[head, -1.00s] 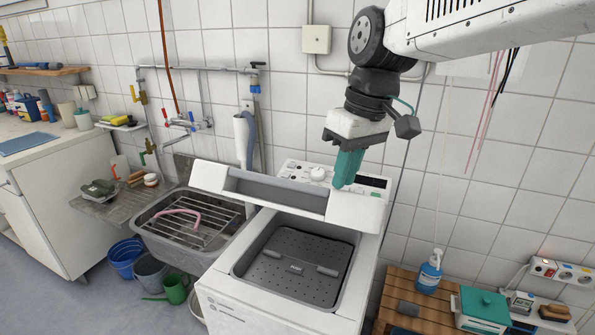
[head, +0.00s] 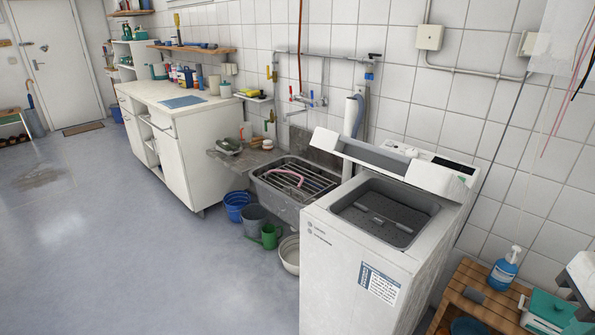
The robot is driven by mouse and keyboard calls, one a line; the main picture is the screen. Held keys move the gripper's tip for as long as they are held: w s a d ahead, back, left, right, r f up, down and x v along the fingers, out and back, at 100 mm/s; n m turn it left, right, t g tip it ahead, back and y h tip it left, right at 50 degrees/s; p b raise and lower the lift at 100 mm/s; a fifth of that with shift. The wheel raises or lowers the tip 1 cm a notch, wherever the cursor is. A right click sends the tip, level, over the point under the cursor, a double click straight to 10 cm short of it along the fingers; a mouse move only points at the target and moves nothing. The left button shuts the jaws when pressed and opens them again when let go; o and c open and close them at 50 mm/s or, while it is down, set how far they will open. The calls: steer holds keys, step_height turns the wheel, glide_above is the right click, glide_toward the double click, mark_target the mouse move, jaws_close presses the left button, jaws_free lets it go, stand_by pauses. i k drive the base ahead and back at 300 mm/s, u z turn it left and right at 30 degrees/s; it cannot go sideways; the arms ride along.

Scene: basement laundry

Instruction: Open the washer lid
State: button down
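The white top-loading washer (head: 345,290) stands right of centre against the tiled wall. Its lid (head: 375,152) is open, raised and tilted back at the rear of the opening, in front of the control panel (head: 440,160). The dark grey inner tub (head: 385,213) is exposed, with a perforated plate in it. A white and dark part (head: 583,273) cut off by the right edge may be my gripper; its fingers cannot be made out. Nothing of mine touches the lid.
A metal sink (head: 285,188) adjoins the washer on the left. Buckets and a green watering can (head: 270,236) stand on the floor before it. A wooden stool (head: 470,285) with a soap bottle (head: 503,268) and teal-lidded box (head: 545,312) is at right. The left floor is clear.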

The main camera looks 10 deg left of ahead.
mark_target(429, 177)
steer(key=z, duration=0.4)
steer(key=k, duration=0.2)
steer(key=u, duration=1.4)
steer(key=i, duration=0.95)
steer(key=u, duration=0.15)
